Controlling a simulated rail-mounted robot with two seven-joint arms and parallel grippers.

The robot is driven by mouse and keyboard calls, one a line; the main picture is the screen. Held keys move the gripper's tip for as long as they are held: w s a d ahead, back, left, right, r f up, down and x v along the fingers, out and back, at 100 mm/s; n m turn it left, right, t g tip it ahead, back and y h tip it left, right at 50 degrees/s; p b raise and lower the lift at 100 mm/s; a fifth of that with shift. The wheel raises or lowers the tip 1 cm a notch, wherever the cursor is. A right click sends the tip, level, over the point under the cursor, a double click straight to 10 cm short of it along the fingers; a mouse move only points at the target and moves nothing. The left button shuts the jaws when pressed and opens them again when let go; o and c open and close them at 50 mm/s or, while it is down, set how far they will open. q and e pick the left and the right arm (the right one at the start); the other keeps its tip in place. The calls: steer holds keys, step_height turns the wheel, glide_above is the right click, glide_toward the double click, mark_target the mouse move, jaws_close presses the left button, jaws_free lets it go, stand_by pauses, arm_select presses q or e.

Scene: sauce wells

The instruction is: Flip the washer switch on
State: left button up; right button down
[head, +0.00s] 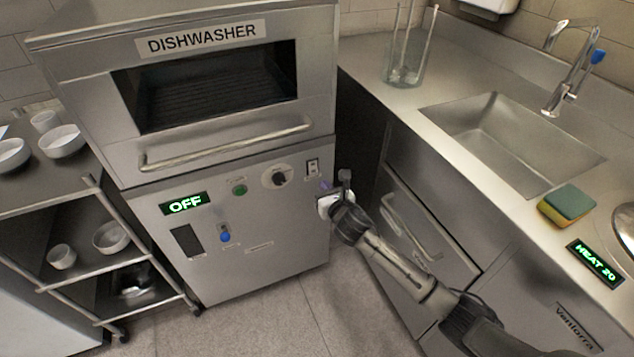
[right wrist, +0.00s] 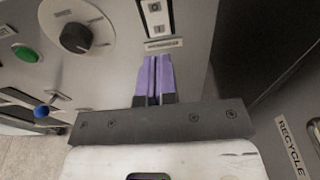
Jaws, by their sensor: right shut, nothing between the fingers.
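The dishwasher (head: 240,262) stands at the left centre, and its green display (head: 185,204) reads OFF. The washer switch (head: 313,167) is a small black-and-white rocker at the upper right of its control panel. In the right wrist view the switch (right wrist: 155,15) is at the top edge, partly cut off, with a label below it. My right gripper (head: 326,186) is just below the switch. Its purple fingers (right wrist: 154,72) are shut together and empty, pointing up toward the label. I cannot tell whether the tips touch the panel. My left gripper is not in view.
A black dial (head: 279,177), a green button (head: 239,189) and a blue-tipped lever (head: 225,236) are on the same panel. The dishwasher handle (head: 228,147) runs above them. A sink counter (head: 470,140) with drawers stands right, a bowl rack (head: 48,196) left.

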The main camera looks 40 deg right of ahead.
mark_target(314, 172)
steer(key=b+x, duration=0.2)
steer(key=x, duration=0.2)
steer(key=shift+w+d+f, duration=0.1)
steer(key=shift+w+f, duration=0.05)
steer(key=shift+w, duration=0.15)
steer(key=shift+w+d+b, duration=0.15)
steer(key=shift+w+b, duration=0.25)
steer(key=shift+w, duration=0.15)
